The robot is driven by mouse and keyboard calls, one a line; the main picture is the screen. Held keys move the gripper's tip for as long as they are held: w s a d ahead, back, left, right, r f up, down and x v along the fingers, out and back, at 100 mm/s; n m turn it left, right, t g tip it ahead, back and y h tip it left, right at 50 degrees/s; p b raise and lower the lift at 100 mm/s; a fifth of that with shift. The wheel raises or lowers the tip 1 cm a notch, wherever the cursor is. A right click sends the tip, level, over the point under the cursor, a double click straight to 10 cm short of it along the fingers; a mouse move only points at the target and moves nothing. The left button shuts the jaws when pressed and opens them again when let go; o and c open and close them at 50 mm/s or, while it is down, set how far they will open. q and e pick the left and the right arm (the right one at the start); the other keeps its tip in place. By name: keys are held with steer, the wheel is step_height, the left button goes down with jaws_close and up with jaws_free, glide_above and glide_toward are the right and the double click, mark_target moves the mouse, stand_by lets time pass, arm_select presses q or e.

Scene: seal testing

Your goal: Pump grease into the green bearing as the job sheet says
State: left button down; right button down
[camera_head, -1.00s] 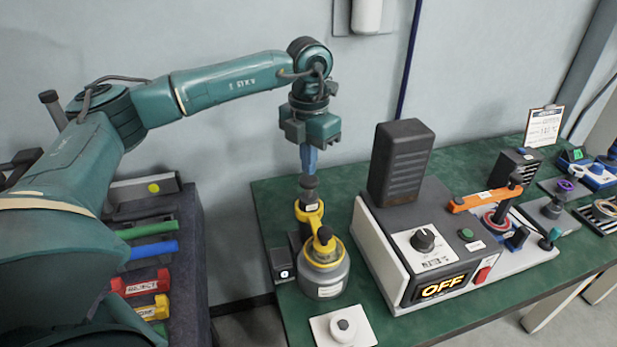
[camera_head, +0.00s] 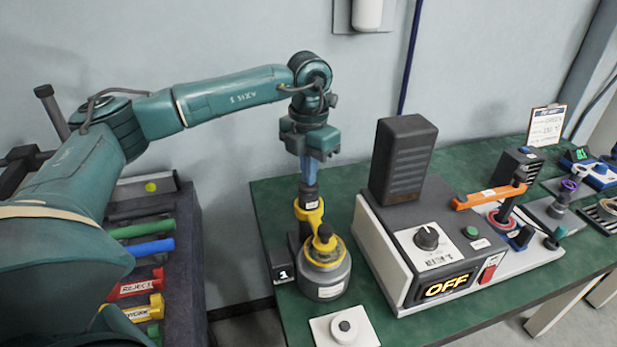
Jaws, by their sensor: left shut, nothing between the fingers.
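The grease pump (camera_head: 325,282) is a grey pot with a yellow collar and yellow arm near the left end of the green table. Its black-topped plunger (camera_head: 308,194) stands behind the pot. My left gripper (camera_head: 309,178) points straight down with shut, empty blue fingers, and their tips appear to touch the plunger top. A small black counter (camera_head: 282,272) beside the pump reads 1. The job sheet (camera_head: 546,125) stands on a clipboard at the far right; its print is too small to read with certainty. I cannot make out a green bearing for sure. My right gripper is not in view.
A grey heater-like machine (camera_head: 432,250) with a dial and a lit OFF sign stands right of the pump. A white button plate (camera_head: 344,328) lies in front. An orange lever (camera_head: 490,196) and several small devices fill the right. A rack with coloured handles (camera_head: 152,249) is at left.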

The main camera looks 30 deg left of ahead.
arm_select(q)
steer(key=shift+f, duration=0.15)
steer(key=shift+r+p, duration=1.4)
steer(key=shift+r, duration=0.5)
steer(key=shift+f, duration=0.15)
